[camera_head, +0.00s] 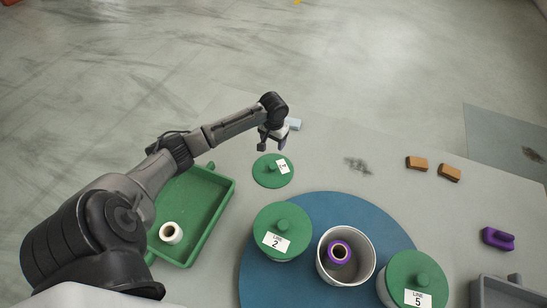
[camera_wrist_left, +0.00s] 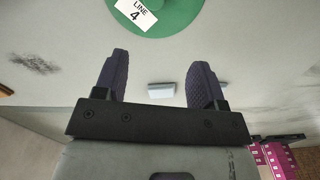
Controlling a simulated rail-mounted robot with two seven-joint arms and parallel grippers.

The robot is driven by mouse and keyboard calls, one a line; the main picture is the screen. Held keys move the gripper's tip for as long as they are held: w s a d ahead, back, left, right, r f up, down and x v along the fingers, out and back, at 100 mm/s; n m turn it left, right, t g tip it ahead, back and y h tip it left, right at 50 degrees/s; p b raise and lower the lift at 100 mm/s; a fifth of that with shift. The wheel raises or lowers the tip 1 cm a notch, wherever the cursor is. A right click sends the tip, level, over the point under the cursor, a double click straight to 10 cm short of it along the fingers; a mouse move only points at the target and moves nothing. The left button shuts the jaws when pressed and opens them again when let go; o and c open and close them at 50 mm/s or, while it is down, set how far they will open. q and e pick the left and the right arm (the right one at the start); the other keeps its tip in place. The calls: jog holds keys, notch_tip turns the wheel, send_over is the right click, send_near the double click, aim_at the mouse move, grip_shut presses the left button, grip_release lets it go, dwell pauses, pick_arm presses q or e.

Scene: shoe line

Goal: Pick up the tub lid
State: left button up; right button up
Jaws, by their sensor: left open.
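A round green tub lid (camera_head: 265,179) with a knob and a white label lies flat on the grey table. In the left wrist view the lid (camera_wrist_left: 178,14) shows at the top edge, partly cut off, and its label reads LINE 4. My left gripper (camera_head: 272,143) is just above and behind the lid in the head view, open and empty. In the left wrist view its two fingers (camera_wrist_left: 158,72) are spread, with the lid beyond them. My right gripper is not in view.
Green-lidded tubs marked LINE 2 (camera_head: 282,230) and LINE 5 (camera_head: 417,279) flank the open tub. A green tray (camera_head: 212,205) holds a white roll (camera_head: 171,233). Small pale block (camera_head: 294,124), orange blocks (camera_head: 416,163), purple object (camera_head: 498,239) and grey bin (camera_head: 505,292) lie around.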

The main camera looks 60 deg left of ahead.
pick_arm(q)
jog(key=d+n, duration=0.1)
jog(key=b, duration=0.3)
send_over(273, 166)
jog(key=shift+n, duration=0.4)
jog(key=f, duration=0.8)
jog(key=shift+a, duration=0.25)
jog(key=shift+w+f+b, duration=0.15)
jog(key=shift+f+b, duration=0.15)
jog(key=shift+f, duration=0.1)
jog(key=shift+d+f+b, duration=0.15)
jog(key=shift+f+b, duration=1.45)
jog(key=shift+f, duration=1.05)
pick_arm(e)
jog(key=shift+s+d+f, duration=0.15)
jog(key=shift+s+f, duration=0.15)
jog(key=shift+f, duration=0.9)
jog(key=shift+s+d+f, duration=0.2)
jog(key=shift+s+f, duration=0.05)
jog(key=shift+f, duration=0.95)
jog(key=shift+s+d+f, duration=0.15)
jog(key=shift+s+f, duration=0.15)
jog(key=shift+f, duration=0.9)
pick_arm(q)
jog(key=shift+r, duration=0.1)
